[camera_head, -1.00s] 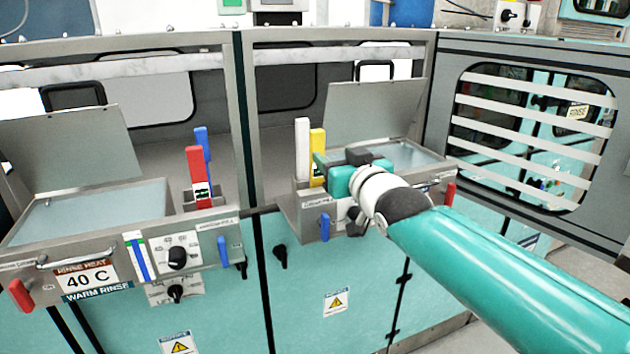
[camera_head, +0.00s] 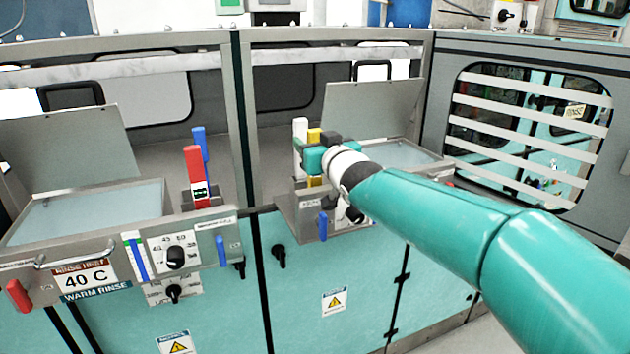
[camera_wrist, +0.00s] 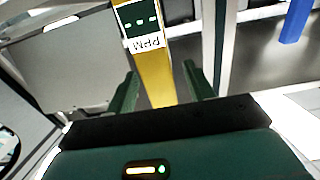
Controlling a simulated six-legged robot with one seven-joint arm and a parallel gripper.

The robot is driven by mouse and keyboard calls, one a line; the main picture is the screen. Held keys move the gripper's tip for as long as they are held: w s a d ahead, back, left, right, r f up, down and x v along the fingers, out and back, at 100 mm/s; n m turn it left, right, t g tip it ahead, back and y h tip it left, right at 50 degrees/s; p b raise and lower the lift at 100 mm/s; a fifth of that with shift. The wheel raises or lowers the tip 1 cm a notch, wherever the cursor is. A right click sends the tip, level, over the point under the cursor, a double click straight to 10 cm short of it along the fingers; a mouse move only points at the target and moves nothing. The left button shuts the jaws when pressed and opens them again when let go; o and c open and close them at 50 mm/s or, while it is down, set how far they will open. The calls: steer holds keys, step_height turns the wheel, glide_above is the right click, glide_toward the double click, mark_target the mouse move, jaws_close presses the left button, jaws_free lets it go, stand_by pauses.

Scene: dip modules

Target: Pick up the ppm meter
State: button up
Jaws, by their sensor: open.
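The ppm meter is a yellow stick with a label reading PPM; in the wrist view the meter (camera_wrist: 152,75) runs between the two green fingers of my gripper (camera_wrist: 163,88). The fingers stand apart, with a gap visible on both sides of the yellow body. In the head view my gripper (camera_head: 304,147) is at the right-hand tank's left end, covering the middle of the meter. The meter's yellow top (camera_head: 314,135) shows above the gripper and a small yellow part shows below. Whether a finger touches it I cannot tell.
A white stick (camera_head: 299,128) stands close beside the meter on the left. A red meter (camera_head: 194,172) and a blue one (camera_head: 201,148) stand at the left tank (camera_head: 90,215). An open lid (camera_head: 372,108) rises behind the right tank.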

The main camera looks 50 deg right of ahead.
steer(key=c, duration=1)
steer(key=shift+o, duration=0.2)
